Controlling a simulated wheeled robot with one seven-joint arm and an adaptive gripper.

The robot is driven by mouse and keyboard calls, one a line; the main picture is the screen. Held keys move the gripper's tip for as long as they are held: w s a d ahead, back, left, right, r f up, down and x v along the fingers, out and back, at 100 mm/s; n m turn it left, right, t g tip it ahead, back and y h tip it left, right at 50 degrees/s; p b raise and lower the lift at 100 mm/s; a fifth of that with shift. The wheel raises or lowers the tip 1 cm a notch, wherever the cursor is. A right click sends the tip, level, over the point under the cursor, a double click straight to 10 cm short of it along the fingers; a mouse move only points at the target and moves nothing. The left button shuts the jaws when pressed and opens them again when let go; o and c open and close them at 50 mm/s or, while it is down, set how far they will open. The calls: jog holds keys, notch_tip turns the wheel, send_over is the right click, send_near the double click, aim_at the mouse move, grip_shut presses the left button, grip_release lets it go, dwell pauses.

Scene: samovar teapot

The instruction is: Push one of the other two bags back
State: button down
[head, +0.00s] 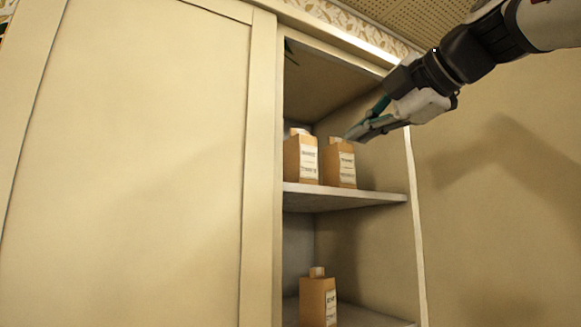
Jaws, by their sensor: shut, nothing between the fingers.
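Two brown bags with white labels stand upright side by side on the upper shelf: the left bag (301,158) and the right bag (340,164). A third bag (317,300), also brown with a white label, stands on the lower shelf. My gripper (352,134) is shut and empty, reaching in from the upper right. Its fingertips are at the top of the right bag in the picture. I cannot tell whether they touch it.
The upper shelf (375,199) has bare room to the right of the bags. The cupboard's side wall (413,220) bounds the opening on the right. A wide closed panel (130,160) fills the left. The lower shelf (360,315) is partly in view.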

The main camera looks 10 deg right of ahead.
send_near(308, 170)
jog(key=shift+f+p+x, duration=0.25)
jog(key=shift+f+x, duration=0.05)
jog(key=shift+x, duration=0.95)
jog(key=shift+f+p+x, duration=0.2)
jog(key=shift+f+x, duration=0.05)
jog(key=shift+x, duration=1)
jog(key=shift+r+b+x, duration=0.1)
jog(key=shift+r+x, duration=0.1)
jog(key=shift+x, duration=0.65)
jog(key=shift+r+b+x, duration=0.15)
jog(key=shift+x, duration=0.7)
jog(key=shift+r+b+x, duration=0.1)
jog(key=shift+r+x, duration=0.1)
jog(key=shift+x, duration=0.65)
jog(key=shift+r+p+x, duration=0.1)
jog(key=shift+r+x, duration=0.15)
jog(key=shift+x, duration=0.85)
jog(key=shift+r+p+x, duration=0.15)
jog(key=shift+r+x, duration=0.05)
jog(key=shift+x, duration=0.9)
jog(key=shift+r+p+x, duration=0.1)
jog(key=shift+r+x, duration=0.15)
jog(key=shift+x, duration=0.85)
jog(key=shift+w, duration=0.2)
